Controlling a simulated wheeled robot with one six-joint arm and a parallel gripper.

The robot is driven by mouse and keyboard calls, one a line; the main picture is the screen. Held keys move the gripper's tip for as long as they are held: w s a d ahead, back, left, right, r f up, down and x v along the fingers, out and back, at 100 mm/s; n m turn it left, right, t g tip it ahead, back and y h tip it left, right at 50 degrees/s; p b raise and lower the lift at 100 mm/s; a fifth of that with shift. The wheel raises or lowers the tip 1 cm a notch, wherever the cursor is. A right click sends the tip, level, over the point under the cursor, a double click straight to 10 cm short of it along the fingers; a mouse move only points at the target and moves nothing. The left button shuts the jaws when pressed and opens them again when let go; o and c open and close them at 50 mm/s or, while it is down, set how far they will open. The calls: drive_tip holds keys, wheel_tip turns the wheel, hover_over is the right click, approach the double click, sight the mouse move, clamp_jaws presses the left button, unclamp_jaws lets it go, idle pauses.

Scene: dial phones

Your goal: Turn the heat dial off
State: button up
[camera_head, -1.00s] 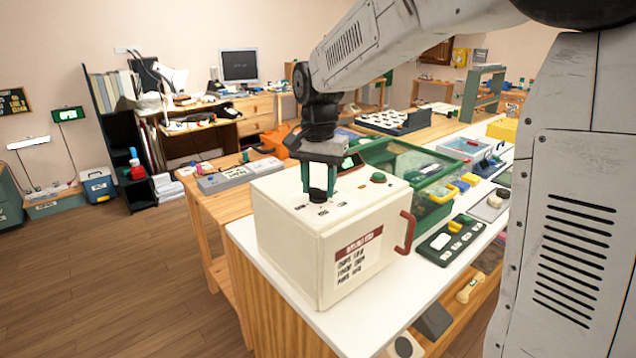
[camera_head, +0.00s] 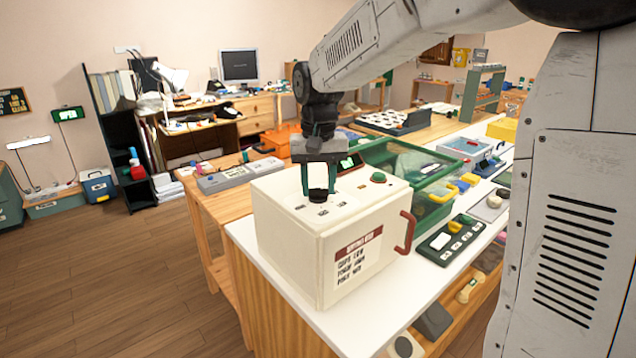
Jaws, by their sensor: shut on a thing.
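A cream box-shaped oven (camera_head: 290,240) with a red side handle stands on the white-topped counter. A black heat dial (camera_head: 318,195) sits on its top face, with small dark markings around it. My gripper (camera_head: 319,186) points down from above and its green fingers are shut on the dial. The dial's pointer is too small and too covered by the fingers to read. A green button (camera_head: 378,177) and a small lit display (camera_head: 349,163) are on the oven top, to the right of and behind the dial.
A green clear-lidded bin (camera_head: 420,170) stands close behind the oven on the right. A dark green panel with buttons (camera_head: 447,241) lies right of the oven's handle. A grey device (camera_head: 238,176) sits on the wooden table to the left.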

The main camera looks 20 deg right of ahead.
sight(318, 188)
drive_tip(key=n, duration=0.6)
drive_tip(key=shift+n, duration=0.3)
idle(0.4)
drive_tip(key=o, duration=1)
wheel_tip(318, 188, up, 8)
drive_tip(key=shift+f, duration=0.1)
